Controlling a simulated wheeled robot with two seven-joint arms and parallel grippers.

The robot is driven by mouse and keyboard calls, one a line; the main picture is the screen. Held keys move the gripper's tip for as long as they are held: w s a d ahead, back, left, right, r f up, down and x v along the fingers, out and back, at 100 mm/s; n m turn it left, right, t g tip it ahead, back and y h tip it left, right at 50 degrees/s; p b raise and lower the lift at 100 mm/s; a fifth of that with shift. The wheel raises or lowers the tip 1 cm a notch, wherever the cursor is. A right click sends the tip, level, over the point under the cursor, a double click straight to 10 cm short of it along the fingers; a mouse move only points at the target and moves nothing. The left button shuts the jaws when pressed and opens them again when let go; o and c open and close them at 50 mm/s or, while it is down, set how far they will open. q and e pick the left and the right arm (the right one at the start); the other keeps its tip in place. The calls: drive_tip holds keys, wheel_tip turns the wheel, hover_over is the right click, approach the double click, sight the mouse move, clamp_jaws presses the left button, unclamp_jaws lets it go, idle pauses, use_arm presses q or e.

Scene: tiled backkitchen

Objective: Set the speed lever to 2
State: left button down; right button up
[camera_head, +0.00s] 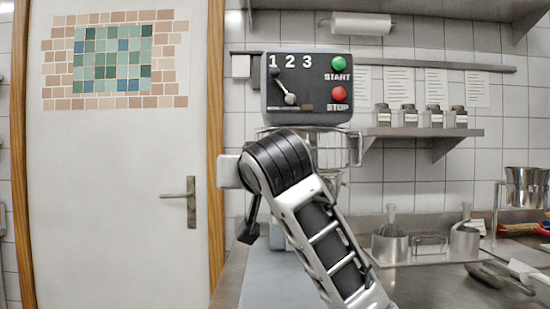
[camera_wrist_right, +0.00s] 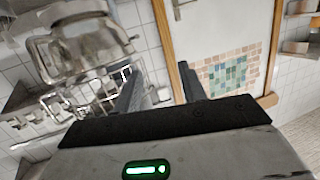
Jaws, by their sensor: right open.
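The speed lever (camera_head: 283,87) is on the dark control panel (camera_head: 318,108) of the mixer in the head view. It tilts up and left from its round pale hub, and its dark tip is just below the number 1. The numbers 2 and 3 are to the right of the 1. My right arm stands in front of the mixer, below the panel. My right gripper (camera_wrist_right: 160,87) shows in the wrist view, with its two dark fingers apart and nothing between them. It is away from the lever. My left gripper is out of view.
A green START button (camera_head: 338,63) and a red STOP button (camera_head: 339,94) are right of the lever. A wire guard (camera_head: 352,150) is below the panel, partly behind my arm. A white door (camera_head: 120,200) is at the left. A shelf with jars (camera_head: 408,117) is at the right.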

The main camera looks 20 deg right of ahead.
drive_tip(key=s+d+r+m+t+h, duration=0.1)
drive_tip(key=s+r, duration=0.2)
drive_tip(key=r, duration=0.3)
drive_tip(key=s+r+m+h, duration=0.1)
drive_tip(key=s+r, duration=0.2)
drive_tip(key=r, duration=0.3)
drive_tip(key=m+h, duration=0.2)
approach(275, 72)
drive_tip(key=shift+t, duration=0.3)
drive_tip(key=p+x, duration=0.4)
drive_tip(key=x, duration=0.4)
drive_tip(key=shift+w+d+f, duration=0.1)
drive_tip(key=shift+w, duration=0.15)
drive_tip(key=shift+w+d+f, duration=0.1)
drive_tip(key=shift+w, duration=0.35)
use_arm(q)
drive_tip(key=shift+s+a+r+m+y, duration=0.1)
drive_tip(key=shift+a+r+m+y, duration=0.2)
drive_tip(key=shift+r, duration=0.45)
use_arm(e)
clamp_jaws()
